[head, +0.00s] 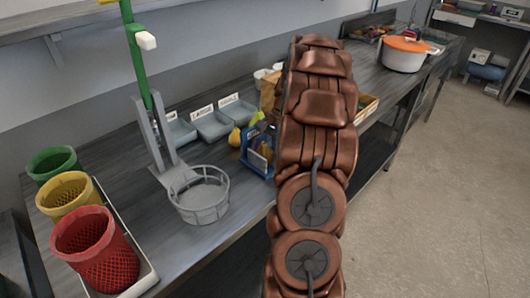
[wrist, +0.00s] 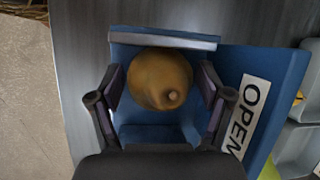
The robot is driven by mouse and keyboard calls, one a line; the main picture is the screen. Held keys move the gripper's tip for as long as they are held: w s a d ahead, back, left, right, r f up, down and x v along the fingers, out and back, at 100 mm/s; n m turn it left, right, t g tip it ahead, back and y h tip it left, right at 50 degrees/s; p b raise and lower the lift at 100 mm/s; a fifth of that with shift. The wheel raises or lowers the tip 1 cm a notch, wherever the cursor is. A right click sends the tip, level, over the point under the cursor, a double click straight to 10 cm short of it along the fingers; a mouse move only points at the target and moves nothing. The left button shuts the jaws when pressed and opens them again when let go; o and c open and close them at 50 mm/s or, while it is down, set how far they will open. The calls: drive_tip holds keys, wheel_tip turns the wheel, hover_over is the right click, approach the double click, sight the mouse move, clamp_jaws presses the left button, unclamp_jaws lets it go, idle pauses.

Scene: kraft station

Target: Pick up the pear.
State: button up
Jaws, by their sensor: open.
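The pear (wrist: 160,78) is yellow-brown and round from above, with its stem end toward the wrist camera. It sits in a blue holder (wrist: 270,68) that has a white "OPEN" label on it. My gripper (wrist: 158,80) is open, with one dark finger on each side of the pear. Small gaps seem to show between the fingers and the fruit. In the head view the blue holder (head: 247,159) stands near the bench's front edge, with the yellow pear (head: 265,150) partly visible in it. My arm hides much of that area and most of my gripper.
Grey labelled trays (head: 212,125) stand behind the holder, with more yellow fruit (head: 235,138) nearby. A grey wire basket (head: 203,202) stands to the left, then red (head: 97,252), yellow and green bins. A white pot (head: 403,56) with an orange lid is at far right.

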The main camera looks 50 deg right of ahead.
drive_tip(key=shift+f, duration=0.1)
drive_tip(key=shift+c, duration=0.2)
drive_tip(key=c, duration=1.1)
